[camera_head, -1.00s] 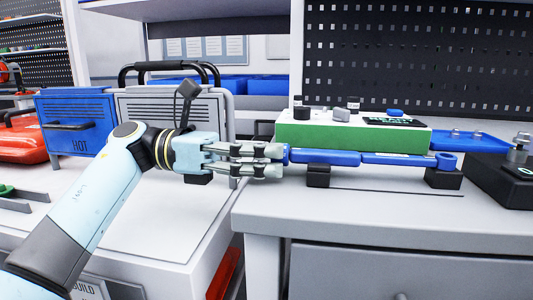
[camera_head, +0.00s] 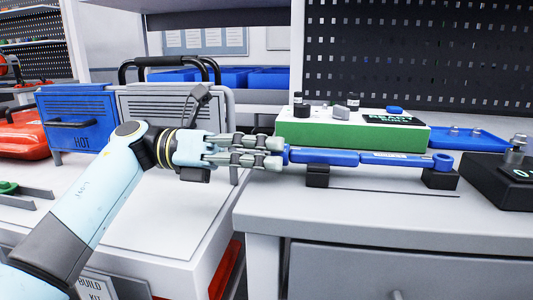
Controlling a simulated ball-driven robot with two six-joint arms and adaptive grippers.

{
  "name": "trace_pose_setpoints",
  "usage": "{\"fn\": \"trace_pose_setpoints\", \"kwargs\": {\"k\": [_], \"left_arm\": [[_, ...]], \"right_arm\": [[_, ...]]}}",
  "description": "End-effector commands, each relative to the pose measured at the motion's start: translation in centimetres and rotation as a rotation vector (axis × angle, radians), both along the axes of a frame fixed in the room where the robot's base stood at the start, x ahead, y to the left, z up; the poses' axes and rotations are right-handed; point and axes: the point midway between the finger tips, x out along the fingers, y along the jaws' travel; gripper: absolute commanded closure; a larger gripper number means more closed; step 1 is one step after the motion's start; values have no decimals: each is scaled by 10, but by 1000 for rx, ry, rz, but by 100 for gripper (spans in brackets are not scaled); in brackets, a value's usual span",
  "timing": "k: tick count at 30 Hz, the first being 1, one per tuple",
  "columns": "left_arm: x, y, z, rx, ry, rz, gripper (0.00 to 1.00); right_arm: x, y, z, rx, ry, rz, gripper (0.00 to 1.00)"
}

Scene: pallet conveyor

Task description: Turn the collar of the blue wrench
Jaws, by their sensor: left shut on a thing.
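The blue wrench (camera_head: 385,159) lies level across two black rests, its ring head at the right and its left end at my left gripper. My left gripper (camera_head: 276,152) reaches in from the left and is shut on the wrench's left end, around the collar. The fingers hide most of the collar; only a narrow blue part (camera_head: 287,154) shows just beyond the fingertips. My right gripper is not in view.
A green and white box (camera_head: 350,133) with small parts on top stands right behind the wrench. A dark device (camera_head: 497,180) stands at the right. A blue tray (camera_head: 470,138) lies behind. The bench front (camera_head: 330,215) is clear.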

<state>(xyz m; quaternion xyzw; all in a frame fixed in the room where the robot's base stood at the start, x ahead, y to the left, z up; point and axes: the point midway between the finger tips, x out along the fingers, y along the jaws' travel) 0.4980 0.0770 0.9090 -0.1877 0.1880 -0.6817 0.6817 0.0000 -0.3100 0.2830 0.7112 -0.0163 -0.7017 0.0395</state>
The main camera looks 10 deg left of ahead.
Motion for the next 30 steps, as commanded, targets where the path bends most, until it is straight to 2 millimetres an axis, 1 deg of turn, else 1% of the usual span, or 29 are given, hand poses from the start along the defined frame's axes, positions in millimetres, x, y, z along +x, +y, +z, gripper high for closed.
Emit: {"fn": "trace_pose_setpoints", "kwargs": {"k": [6,7,12,20,23,26,30], "left_arm": [[0,0,0,-1,0,1,100],[0,0,0,-1,-1,1,70],[0,0,0,0,-1,0,48],[0,1,0,0,-1,0,48],[0,7,0,1,0,-1,48],[0,22,-1,3,1,2,48],[1,54,-1,6,0,2,48]], "right_arm": [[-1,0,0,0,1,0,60],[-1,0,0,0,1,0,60],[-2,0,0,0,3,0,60],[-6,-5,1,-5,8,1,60],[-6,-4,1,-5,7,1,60],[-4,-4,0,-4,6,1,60],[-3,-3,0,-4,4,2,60]]}}
